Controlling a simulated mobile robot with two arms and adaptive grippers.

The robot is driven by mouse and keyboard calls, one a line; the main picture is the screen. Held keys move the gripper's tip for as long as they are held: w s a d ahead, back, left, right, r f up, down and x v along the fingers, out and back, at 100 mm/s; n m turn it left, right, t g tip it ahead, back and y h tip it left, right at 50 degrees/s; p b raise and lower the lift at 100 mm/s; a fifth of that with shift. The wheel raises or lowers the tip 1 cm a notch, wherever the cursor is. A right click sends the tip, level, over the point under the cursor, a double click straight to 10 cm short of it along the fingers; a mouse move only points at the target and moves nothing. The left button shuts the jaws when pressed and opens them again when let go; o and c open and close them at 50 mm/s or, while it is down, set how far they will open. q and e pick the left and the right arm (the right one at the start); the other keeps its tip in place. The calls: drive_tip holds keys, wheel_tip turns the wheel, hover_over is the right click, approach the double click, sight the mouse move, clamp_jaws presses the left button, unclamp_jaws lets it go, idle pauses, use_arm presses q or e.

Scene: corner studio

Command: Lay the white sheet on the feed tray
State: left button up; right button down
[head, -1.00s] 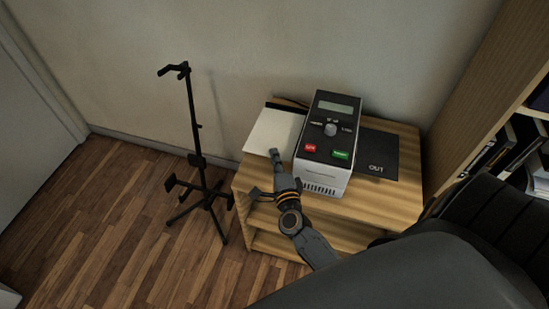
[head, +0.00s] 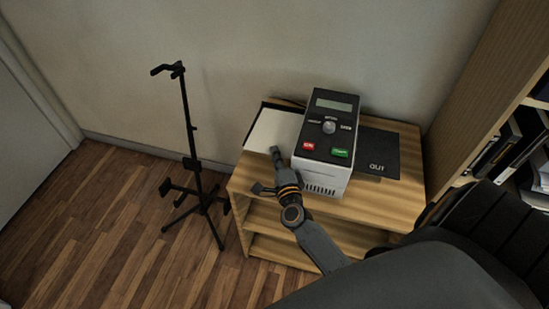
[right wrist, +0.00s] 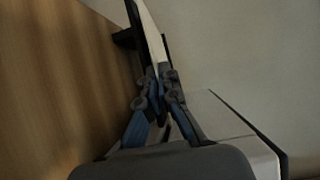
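The white sheet (head: 273,131) lies flat over the feed tray at the left side of the machine, and covers most of it. The tray's dark rim (head: 285,105) shows along the back. My right gripper (head: 276,152) is at the sheet's near edge. In the right wrist view the fingers of my right gripper (right wrist: 160,76) are close together with the sheet (right wrist: 151,32) running between them, so they look shut on it. The sheet's contact with the tray at the gripped edge is hard to see. My left gripper is not in view.
The machine (head: 328,140) with red and green buttons stands right of the sheet, with a black OUT tray (head: 377,155) beyond it. Both rest on a wooden shelf unit (head: 385,200). A black stand (head: 192,140) is on the floor at left; a bookcase (head: 490,95) is at right.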

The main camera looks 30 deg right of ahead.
drive_tip(key=shift+d+r, duration=0.15)
drive_tip(key=c, duration=1.4)
unclamp_jaws()
drive_tip(key=shift+w+r, duration=0.1)
drive_tip(key=shift+c, duration=0.2)
drive_tip(key=shift+d, duration=0.1)
drive_tip(key=v, duration=1.2)
drive_tip(key=shift+w, duration=0.1)
drive_tip(key=shift+s+a, duration=0.2)
drive_tip(key=shift+a, duration=0.05)
